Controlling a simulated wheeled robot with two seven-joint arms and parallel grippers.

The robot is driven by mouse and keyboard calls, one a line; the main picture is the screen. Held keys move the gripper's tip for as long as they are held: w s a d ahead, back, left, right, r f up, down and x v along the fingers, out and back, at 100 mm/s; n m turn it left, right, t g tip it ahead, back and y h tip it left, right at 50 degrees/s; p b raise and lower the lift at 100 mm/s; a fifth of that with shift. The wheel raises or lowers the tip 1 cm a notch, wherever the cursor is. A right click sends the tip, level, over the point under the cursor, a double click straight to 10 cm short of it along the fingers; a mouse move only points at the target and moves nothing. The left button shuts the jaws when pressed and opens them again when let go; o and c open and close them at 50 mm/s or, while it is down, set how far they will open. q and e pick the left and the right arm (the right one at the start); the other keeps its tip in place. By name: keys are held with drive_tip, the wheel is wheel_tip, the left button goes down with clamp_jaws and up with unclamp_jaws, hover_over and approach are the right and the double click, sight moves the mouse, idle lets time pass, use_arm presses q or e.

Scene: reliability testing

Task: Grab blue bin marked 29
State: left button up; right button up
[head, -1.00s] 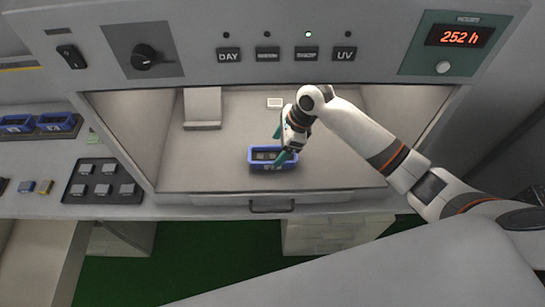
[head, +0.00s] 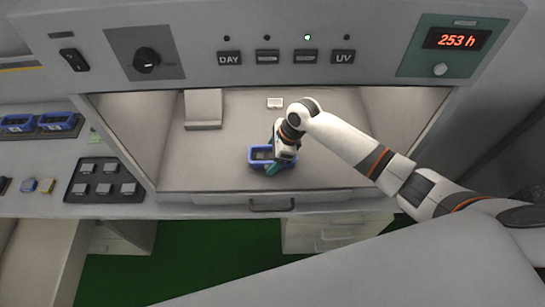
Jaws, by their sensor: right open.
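A blue bin (head: 258,153) stands on the floor of the test chamber, near its front edge. A small grey item seems to lie in it. Its marking is too small to read. My right gripper (head: 274,160) is open, with its green fingers at the right part of the bin. One finger shows at the bin's front right and the other is mostly hidden behind the hand. I cannot tell whether the fingers touch the bin. My left gripper is not in view.
The chamber (head: 230,180) has side walls and a control panel above reading 253 h. A grey block (head: 203,109) and a small white piece (head: 274,103) are inside. Left outside are blue bins (head: 57,121) and a dark tray (head: 103,181) of grey pieces.

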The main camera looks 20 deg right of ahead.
drive_tip(key=shift+f, duration=0.1)
drive_tip(key=shift+c, duration=0.9)
drive_tip(key=c, duration=0.9)
